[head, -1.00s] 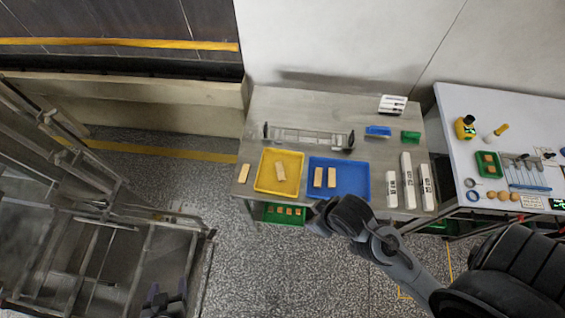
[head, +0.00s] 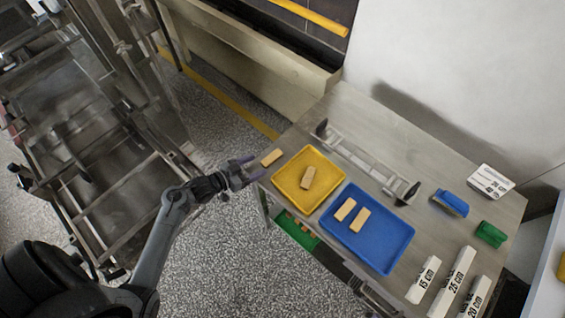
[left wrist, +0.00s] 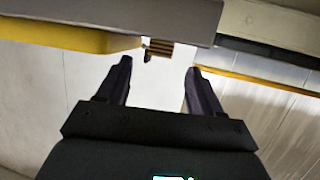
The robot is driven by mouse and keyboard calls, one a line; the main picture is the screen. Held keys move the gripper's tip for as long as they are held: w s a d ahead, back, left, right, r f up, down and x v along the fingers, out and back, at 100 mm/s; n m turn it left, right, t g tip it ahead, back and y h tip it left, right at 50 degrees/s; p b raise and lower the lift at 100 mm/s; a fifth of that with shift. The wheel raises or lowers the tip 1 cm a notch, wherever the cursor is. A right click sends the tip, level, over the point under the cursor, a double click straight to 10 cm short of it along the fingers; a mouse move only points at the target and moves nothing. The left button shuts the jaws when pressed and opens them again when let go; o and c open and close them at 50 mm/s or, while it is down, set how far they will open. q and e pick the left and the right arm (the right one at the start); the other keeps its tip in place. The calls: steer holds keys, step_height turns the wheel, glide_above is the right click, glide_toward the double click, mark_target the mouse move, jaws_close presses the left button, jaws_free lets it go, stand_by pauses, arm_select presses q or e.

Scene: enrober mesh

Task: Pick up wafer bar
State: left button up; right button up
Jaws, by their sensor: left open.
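A tan wafer bar (head: 271,157) lies on the steel table by its left edge, outside the trays. My left gripper (head: 248,172) is open and empty, just off that table edge, close to the bar and apart from it. In the left wrist view the bar's layered end (left wrist: 158,48) shows ahead of the gap between my two dark fingers (left wrist: 157,72). Another bar (head: 308,177) lies in the yellow tray (head: 287,182), and two bars (head: 345,209) lie in the blue tray (head: 385,252). My right gripper is out of view.
The table edge (left wrist: 110,12) spans the top of the left wrist view. A metal frame (head: 362,160) stands behind the trays. White length blocks (head: 423,280), a blue block (head: 450,204) and a green block (head: 491,235) sit to the right. A green bin (head: 298,232) is below the table.

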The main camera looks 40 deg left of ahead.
mark_target(270, 158)
arm_select(q)
steer(key=shift+w+f, duration=0.15)
steer(key=shift+w, duration=0.1)
steer(key=b+x, duration=0.3)
steer(key=x, duration=0.1)
steer(key=shift+w+d+b, duration=0.1)
steer(key=shift+b, duration=0.2)
steer(key=shift+w+d, duration=0.2)
steer(key=shift+w, duration=0.3)
steer(key=c, duration=0.9)
